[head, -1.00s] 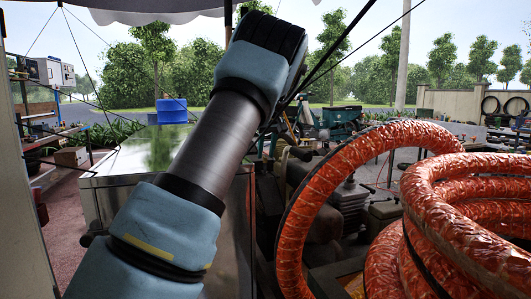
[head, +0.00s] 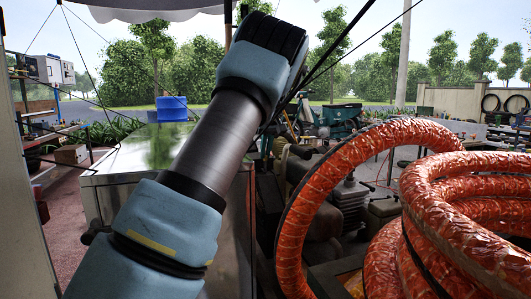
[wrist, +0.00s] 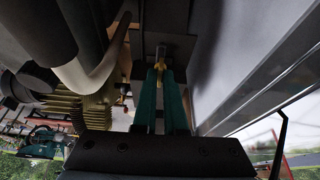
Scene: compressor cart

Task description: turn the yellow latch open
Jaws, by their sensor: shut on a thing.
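The small yellow latch (wrist: 160,54) shows in the wrist view at upper middle, in front of a dark plate (wrist: 178,47). My gripper (wrist: 161,73) has two green fingers that reach up to the latch, one on each side. It is shut on the latch, with a narrow gap between the fingers further back. The fingers partly cover the latch, so its exact angle is hard to tell. In the head view my arm crosses the middle, and neither the gripper nor the latch can be seen there.
In the wrist view, thick dark and grey pipes (wrist: 92,72) and a ribbed brass-coloured machine part (wrist: 62,103) lie left of the fingers. A pale flat panel (wrist: 222,60) stands close on the right. A coiled orange hose (head: 440,215) fills the right of the head view.

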